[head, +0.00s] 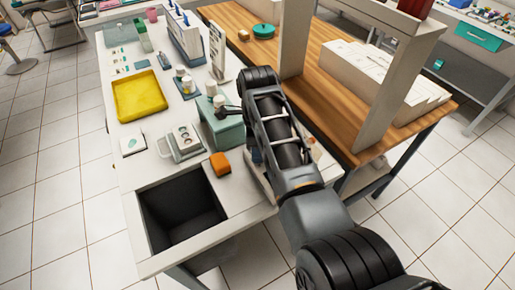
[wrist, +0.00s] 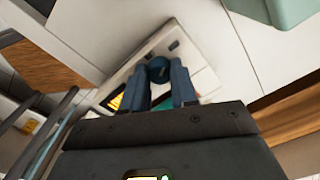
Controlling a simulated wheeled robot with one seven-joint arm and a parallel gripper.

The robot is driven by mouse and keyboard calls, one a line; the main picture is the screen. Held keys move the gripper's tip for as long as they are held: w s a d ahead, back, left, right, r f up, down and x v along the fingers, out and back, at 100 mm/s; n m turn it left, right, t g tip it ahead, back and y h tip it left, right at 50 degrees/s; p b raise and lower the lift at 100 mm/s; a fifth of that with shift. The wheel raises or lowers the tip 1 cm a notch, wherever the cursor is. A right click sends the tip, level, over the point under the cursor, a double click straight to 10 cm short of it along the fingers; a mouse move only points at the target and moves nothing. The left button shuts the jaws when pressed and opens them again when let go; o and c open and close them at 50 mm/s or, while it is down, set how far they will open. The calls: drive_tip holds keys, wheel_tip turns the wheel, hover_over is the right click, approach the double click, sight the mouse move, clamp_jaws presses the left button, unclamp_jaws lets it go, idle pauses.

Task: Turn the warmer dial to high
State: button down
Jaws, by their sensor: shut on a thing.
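In the wrist view, the warmer (wrist: 193,62) is a pale panel with a coloured label; yellow shows at its left end. The round dark dial (wrist: 158,62) stands on this panel. My gripper (wrist: 160,76) has its two blue-grey fingers closed on the dial, one on each side. The dial's pointer and the high mark cannot be made out.
An orange block (head: 220,165), a green box (head: 222,130) and a white device with round tops (head: 183,140) stand left of my arm. A dark open bin (head: 182,207) is set into the near counter. A yellow tray (head: 140,96) lies farther back.

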drive_tip(key=shift+r, duration=0.1)
drive_tip(key=c, duration=0.9)
unclamp_jaws()
drive_tip(key=shift+r+b, duration=0.5)
drive_tip(key=shift+r, duration=3.35)
